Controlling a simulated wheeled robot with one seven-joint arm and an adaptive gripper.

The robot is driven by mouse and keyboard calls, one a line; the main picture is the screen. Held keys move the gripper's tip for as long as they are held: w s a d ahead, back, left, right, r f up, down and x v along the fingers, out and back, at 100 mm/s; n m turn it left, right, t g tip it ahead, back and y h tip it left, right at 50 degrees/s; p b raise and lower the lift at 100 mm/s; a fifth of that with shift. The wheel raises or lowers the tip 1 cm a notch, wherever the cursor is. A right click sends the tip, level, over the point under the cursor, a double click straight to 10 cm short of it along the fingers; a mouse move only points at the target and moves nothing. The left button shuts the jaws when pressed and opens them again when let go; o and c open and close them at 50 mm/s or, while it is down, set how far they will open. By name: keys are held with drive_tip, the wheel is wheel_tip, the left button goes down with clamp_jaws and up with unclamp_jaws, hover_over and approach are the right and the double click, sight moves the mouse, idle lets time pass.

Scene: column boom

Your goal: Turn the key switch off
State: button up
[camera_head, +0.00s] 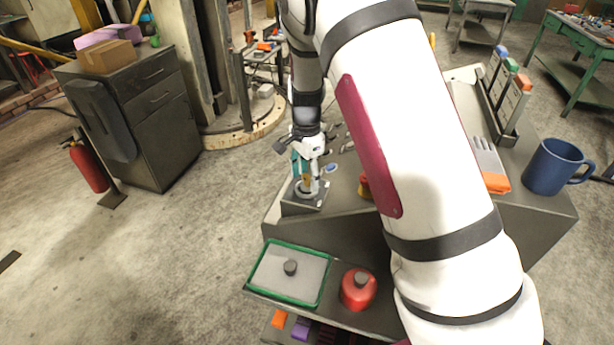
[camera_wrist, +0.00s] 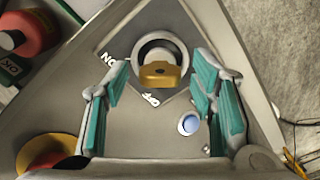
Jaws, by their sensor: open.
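The key switch has a brass-coloured key (camera_wrist: 161,74) in a round silver collar (camera_wrist: 160,49) on a grey panel. "ON" is printed to the left of the collar and "OFF" below it. My gripper (camera_wrist: 160,92) is open, with one teal-padded finger on each side of the key and visible gaps between pads and key. In the head view my gripper (camera_head: 308,170) points down over the switch box (camera_head: 302,207) at the console's left corner. The key is partly hidden there by the fingers.
A blue button (camera_wrist: 188,124) sits close below the key, near the right finger. A red-and-yellow button (camera_wrist: 48,160) is at lower left. A red can (camera_head: 358,289) and a green-rimmed tray (camera_head: 268,294) are on the lower shelf. A blue mug (camera_head: 551,167) stands on the console's right.

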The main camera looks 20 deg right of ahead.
drive_tip(key=shift+f, duration=0.35)
drive_tip(key=c, duration=1.1)
drive_tip(key=shift+c, duration=0.2)
